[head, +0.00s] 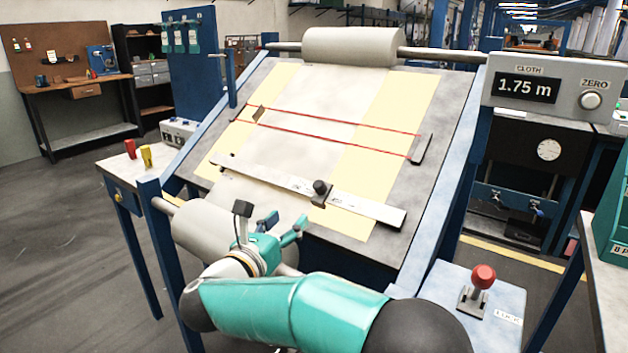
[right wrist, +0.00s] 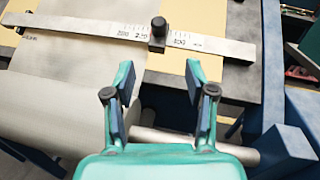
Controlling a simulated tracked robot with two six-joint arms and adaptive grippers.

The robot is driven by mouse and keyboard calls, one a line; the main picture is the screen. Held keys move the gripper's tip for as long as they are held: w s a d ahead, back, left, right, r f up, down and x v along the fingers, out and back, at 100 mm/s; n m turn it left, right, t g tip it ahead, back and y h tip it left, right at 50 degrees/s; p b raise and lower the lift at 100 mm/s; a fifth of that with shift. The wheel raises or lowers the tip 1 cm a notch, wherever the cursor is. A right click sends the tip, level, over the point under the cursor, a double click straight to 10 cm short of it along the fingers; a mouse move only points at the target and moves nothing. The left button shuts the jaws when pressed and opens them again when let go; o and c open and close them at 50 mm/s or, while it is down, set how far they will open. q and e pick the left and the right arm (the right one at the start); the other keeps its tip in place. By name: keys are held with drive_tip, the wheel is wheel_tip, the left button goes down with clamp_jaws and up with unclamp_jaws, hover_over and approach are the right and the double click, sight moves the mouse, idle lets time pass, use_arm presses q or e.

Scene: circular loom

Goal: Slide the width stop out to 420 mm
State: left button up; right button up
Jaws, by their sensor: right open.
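The width stop (head: 321,190) is a small dark slider with a round black knob. It sits on a pale metal rule (head: 370,208) that lies slantwise across the lower part of the sloping board. In the right wrist view the stop (right wrist: 158,33) stands between printed marks on the rule (right wrist: 90,25), whose numbers are too small to read surely. My right gripper (head: 284,224) is open and empty, in front of the rule and apart from the stop. In the right wrist view its spread fingers (right wrist: 160,80) point toward the stop. My left gripper is not in view.
The sloping board carries pale cloth (head: 300,125) between yellow strips (head: 405,105), with red cords (head: 340,122) across it. A cloth roll (head: 210,228) lies at the board's lower edge. A red-knobbed lever (head: 483,277) stands at lower right. The display (head: 525,87) reads 1.75 m.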

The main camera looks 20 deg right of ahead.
sight(316, 190)
drive_tip(key=p+x, duration=0.3)
drive_tip(key=x, duration=1.2)
drive_tip(key=shift+w+p, duration=0.15)
drive_tip(key=shift+p, duration=0.25)
drive_tip(key=shift+x, duration=0.75)
clamp_jaws()
